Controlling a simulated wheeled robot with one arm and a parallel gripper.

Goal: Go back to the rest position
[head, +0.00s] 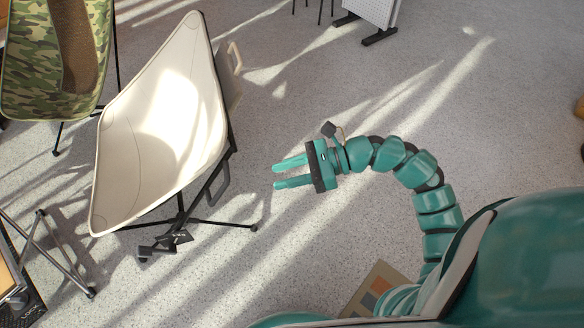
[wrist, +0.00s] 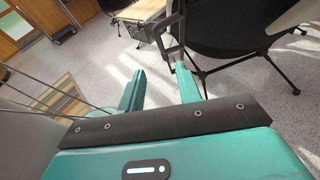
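My gripper (head: 276,175) is at the middle of the head view, its two teal fingers spread apart with nothing between them. My arm curves out to it from the lower right, above the grey speckled floor. In the wrist view my gripper (wrist: 160,70) also shows its fingers apart and empty. A cream camp chair (head: 165,110) with a black frame stands to the left of the fingertips in the head view, with a visible gap between. In the wrist view a dark frame loop (wrist: 172,32) appears just beyond the right finger; I cannot tell its distance.
A camouflage chair (head: 55,65) stands at the upper left. A folding table's legs (head: 50,250) show at the lower left. A white pegboard stand (head: 375,10) is at the top. A brown panel with coloured squares (head: 378,287) lies near my base.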

